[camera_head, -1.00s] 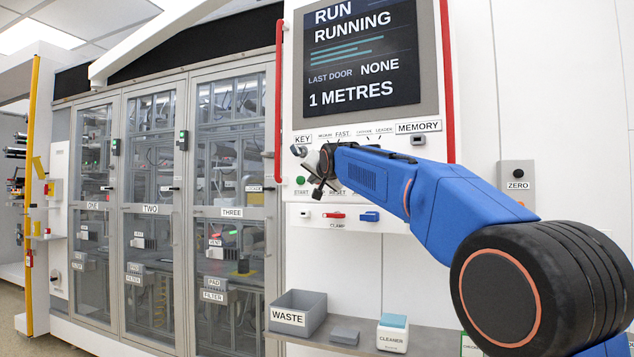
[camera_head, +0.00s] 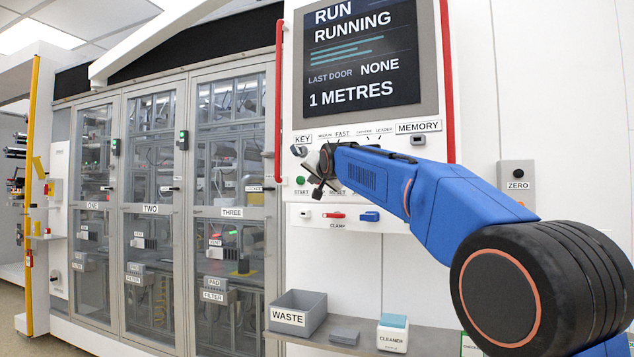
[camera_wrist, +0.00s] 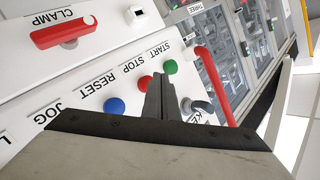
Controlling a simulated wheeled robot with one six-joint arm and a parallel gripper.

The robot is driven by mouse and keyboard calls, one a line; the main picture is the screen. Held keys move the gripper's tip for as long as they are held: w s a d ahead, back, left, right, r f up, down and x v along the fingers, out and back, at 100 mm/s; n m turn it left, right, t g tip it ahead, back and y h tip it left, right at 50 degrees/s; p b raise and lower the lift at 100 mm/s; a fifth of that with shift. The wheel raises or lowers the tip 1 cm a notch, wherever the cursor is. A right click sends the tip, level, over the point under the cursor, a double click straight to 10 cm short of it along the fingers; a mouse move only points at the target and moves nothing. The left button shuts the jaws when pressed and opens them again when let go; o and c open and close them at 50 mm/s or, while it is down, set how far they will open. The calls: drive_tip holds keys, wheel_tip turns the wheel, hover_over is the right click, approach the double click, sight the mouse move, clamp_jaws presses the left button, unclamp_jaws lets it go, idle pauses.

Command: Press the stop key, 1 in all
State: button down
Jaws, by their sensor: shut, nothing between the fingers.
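The red stop key (camera_wrist: 145,82) sits on the white panel beside the STOP label in the wrist view, between the green start key (camera_wrist: 169,68) and the blue reset key (camera_wrist: 114,106). My gripper (camera_wrist: 159,84) is shut and empty, its tips just beside the stop key in that picture. I cannot tell whether they touch it. In the head view my gripper (camera_head: 318,190) is in front of the key row and hides the stop key. The screen (camera_head: 358,55) reads RUN, RUNNING, LAST DOOR NONE, 1 METRES.
A red clamp handle (camera_wrist: 63,33) is on the panel below the keys. A grey key switch (camera_wrist: 199,106) and a red rail (camera_wrist: 214,85) are close to my gripper. A waste bin (camera_head: 298,312) and a cleaner box (camera_head: 392,337) stand on the shelf below.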

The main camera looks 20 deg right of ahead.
drive_tip(key=shift+w+d, duration=0.1)
idle(0.3)
drive_tip(key=shift+w+d, duration=0.55)
idle(1.0)
drive_tip(key=shift+s+a, duration=0.1)
idle(0.4)
drive_tip(key=shift+s+a, duration=0.5)
drive_tip(key=shift+s, duration=0.05)
drive_tip(key=shift+s+a, duration=1.75)
drive_tip(key=shift+s, duration=0.05)
